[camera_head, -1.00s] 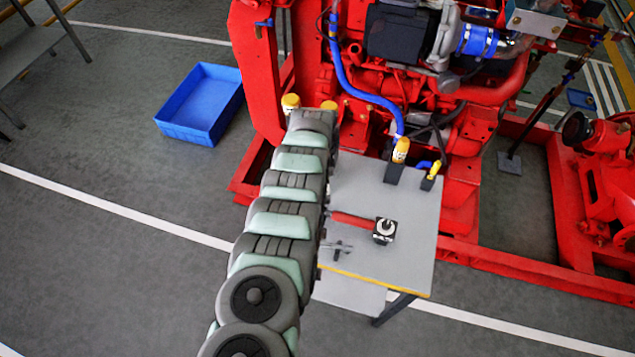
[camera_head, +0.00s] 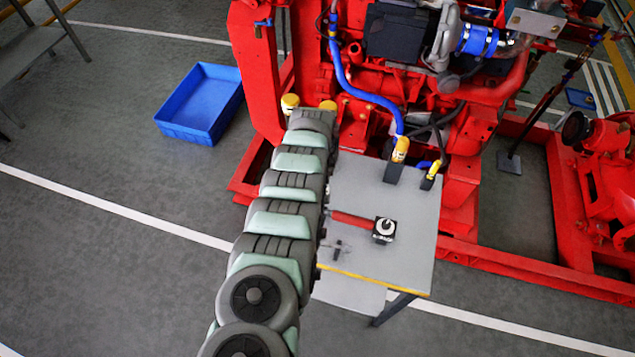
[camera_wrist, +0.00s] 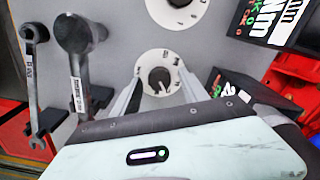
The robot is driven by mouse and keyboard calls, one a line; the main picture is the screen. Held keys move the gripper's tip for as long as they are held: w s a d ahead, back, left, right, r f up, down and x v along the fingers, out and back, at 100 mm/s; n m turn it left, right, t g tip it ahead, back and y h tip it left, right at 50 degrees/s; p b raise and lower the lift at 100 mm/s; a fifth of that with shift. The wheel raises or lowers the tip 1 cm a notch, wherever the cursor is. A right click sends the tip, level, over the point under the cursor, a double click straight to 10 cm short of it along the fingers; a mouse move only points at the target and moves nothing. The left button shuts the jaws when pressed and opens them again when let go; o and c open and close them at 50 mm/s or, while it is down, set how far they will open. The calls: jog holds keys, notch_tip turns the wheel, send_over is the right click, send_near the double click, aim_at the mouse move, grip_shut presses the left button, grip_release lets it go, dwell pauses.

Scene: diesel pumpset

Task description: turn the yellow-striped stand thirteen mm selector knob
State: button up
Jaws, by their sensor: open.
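In the wrist view, a white round dial with a dark centre knob (camera_wrist: 159,79) sits on a grey panel (camera_wrist: 110,14). My gripper (camera_wrist: 160,74) is open, with one finger on each side of this dial; I cannot tell whether they touch it. A second white dial (camera_wrist: 177,10) is above, cut off by the top edge. The dial markings are too small to read. In the head view, a grey table-like stand (camera_head: 410,225) has a yellow stripe along its front edge. My arm covers its left side, and my gripper is hidden there.
Black lettered blocks (camera_wrist: 275,20) are at right. In the head view, a red engine (camera_head: 350,110) stands behind the stand, and a blue bin (camera_head: 200,105) lies on the floor.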

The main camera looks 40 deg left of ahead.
jog(key=shift+r, duration=0.15)
notch_tip(320, 180, up, 3)
jog(key=shift+a+f+p, duration=0.1)
jog(key=shift+p, duration=1)
notch_tip(320, 180, up, 8)
jog(key=shift+f, duration=0.15)
